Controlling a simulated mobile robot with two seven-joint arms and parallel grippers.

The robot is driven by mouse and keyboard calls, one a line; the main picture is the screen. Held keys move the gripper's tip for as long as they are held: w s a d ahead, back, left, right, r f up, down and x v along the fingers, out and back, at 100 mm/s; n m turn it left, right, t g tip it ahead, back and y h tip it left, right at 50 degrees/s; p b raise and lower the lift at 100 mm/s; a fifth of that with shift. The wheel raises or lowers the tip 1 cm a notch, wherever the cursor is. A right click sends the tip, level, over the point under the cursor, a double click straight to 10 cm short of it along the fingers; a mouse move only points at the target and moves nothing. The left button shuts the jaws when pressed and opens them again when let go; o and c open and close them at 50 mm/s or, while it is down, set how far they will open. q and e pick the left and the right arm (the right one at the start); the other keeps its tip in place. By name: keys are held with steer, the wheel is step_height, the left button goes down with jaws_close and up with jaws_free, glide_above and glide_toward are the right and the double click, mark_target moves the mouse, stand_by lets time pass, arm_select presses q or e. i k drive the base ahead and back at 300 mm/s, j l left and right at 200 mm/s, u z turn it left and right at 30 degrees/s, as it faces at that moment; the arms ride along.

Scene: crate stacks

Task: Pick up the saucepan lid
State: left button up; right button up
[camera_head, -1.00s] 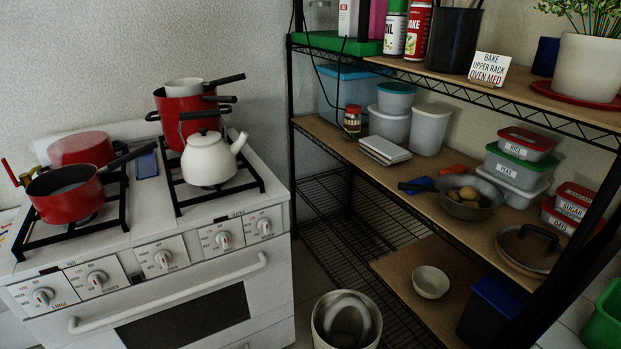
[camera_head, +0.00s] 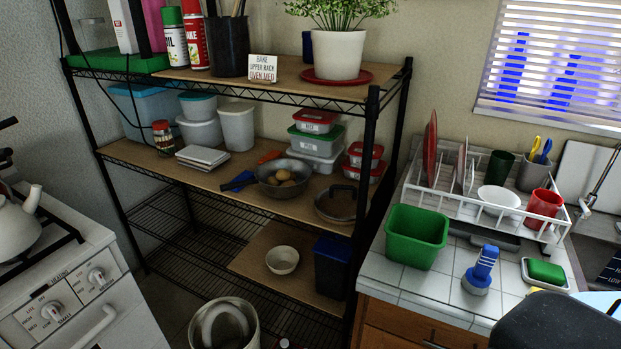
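A round lid with a metal rim and a dark arched handle (camera_head: 334,208) lies on the middle shelf board, at its right end just beside the black front post. It looks like the saucepan lid, and its right edge is close to or behind the post. A frying pan (camera_head: 270,184) with a few brown round items in it sits to its left on the same board. Neither of my grippers shows in this view.
The black shelf rack (camera_head: 371,130) stands between the white stove (camera_head: 95,255) and the tiled counter (camera_head: 405,283). Red-lidded tubs (camera_head: 364,172) stand behind the lid. A pale bin (camera_head: 250,318) is on the floor in front. A green tub (camera_head: 416,240) stands on the counter's left end.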

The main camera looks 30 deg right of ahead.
mark_target(343, 195)
steer(key=z, duration=1.15)
steer(key=j+z, duration=0.2)
steer(key=j, duration=1.75)
